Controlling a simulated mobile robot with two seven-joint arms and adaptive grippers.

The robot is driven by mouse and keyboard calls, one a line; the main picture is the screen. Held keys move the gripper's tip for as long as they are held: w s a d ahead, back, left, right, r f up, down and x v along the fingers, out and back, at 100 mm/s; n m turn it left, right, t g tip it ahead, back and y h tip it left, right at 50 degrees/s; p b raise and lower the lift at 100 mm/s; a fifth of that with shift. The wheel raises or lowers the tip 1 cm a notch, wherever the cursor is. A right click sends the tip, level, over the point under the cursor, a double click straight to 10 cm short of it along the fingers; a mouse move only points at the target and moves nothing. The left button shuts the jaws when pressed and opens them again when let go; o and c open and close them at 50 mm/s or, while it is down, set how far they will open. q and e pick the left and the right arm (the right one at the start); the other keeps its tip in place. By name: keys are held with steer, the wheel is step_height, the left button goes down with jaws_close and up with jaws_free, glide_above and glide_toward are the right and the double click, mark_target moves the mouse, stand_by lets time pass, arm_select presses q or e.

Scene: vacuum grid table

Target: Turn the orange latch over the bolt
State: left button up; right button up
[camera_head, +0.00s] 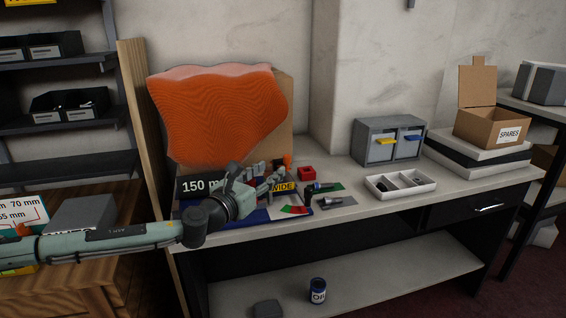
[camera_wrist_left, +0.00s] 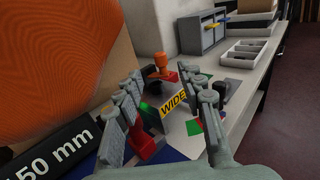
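A small orange upright piece (camera_head: 287,160), which looks like the latch, stands among parts on the workbench. In the left wrist view the orange piece (camera_wrist_left: 161,61) is beyond my fingers, by a red part (camera_wrist_left: 168,76). I cannot make out the bolt for certain; a dark shape sits just below the orange piece. My left gripper (camera_head: 272,181) is low over the bench's left part, short of the orange piece. In the wrist view its fingers (camera_wrist_left: 160,100) are spread, with a yellow WIDE label (camera_wrist_left: 174,103) showing between them. My right gripper is not in view.
A large orange rippled sheet (camera_head: 215,110) stands behind the left gripper, above a "150 mm" box (camera_head: 196,185). A red block (camera_head: 307,173), a white divided tray (camera_head: 400,196) and a grey drawer unit (camera_head: 388,148) lie rightward.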

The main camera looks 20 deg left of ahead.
mark_target(285, 159)
arm_select(q)
steer(key=x, duration=0.6)
steer(key=shift+w+p, duration=0.1)
steer(key=shift+p, duration=0.2)
steer(key=shift+w, duration=0.6)
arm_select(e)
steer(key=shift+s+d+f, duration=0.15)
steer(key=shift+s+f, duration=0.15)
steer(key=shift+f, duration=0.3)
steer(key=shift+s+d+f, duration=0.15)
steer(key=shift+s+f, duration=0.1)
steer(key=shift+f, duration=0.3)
arm_select(q)
steer(key=c, duration=0.9)
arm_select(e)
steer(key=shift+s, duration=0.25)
